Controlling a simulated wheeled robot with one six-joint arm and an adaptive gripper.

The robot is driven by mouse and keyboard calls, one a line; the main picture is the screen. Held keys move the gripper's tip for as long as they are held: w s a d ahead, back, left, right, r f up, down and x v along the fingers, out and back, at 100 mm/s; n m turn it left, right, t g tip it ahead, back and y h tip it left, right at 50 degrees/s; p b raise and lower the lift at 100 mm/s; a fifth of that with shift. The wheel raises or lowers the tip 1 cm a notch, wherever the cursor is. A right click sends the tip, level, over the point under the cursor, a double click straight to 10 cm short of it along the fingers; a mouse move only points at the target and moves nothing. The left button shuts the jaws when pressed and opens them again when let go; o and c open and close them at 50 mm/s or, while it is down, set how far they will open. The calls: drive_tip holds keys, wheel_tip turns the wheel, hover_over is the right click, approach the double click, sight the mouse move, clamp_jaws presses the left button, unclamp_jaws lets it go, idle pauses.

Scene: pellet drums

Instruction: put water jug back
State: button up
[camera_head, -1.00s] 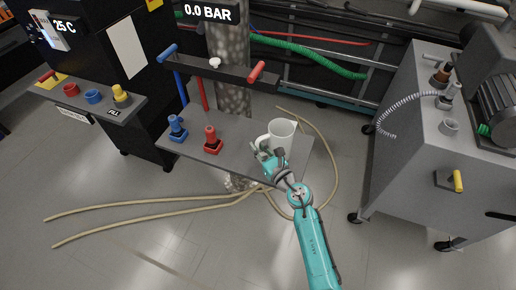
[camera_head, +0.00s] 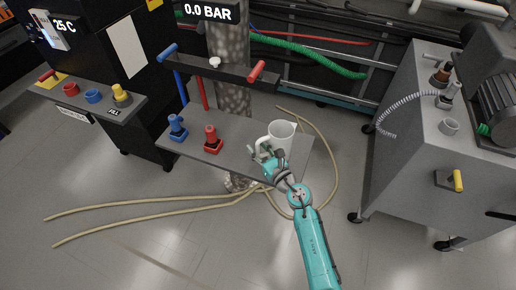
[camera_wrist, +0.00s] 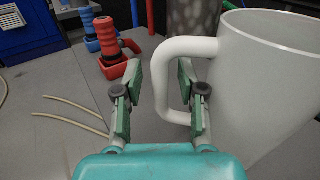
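The water jug (camera_head: 283,137) is a white, open-topped jug standing upright near the right end of the grey shelf (camera_head: 240,158). Its handle points left, toward my gripper (camera_head: 262,152). In the wrist view the jug (camera_wrist: 265,85) fills the right side, and its handle (camera_wrist: 160,75) comes between the two fingers of my gripper (camera_wrist: 160,90). The fingers are apart. The right finger shows in the handle's opening and the left finger is outside the handle. I see no clear contact with the handle.
A red valve (camera_head: 212,140) and a blue valve (camera_head: 177,128) stand on the shelf left of the jug. A grey machine cart (camera_head: 420,170) stands at right. Beige hoses (camera_head: 150,207) lie on the floor.

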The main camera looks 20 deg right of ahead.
drive_tip(key=v, duration=1.2)
drive_tip(key=shift+r, duration=0.1)
drive_tip(key=s+r+n+g+h, duration=0.1)
drive_tip(key=s+r+n+h, duration=0.2)
drive_tip(key=s+n, duration=1.3)
drive_tip(key=s+r+n+g+h, duration=0.1)
drive_tip(key=s+r+n, duration=0.3)
drive_tip(key=s+n, duration=1.2)
drive_tip(key=s+h, duration=0.1)
drive_tip(key=s, duration=0.7)
drive_tip(key=shift+d+h, duration=0.15)
drive_tip(key=shift+h, duration=0.25)
drive_tip(key=shift+d, duration=0.15)
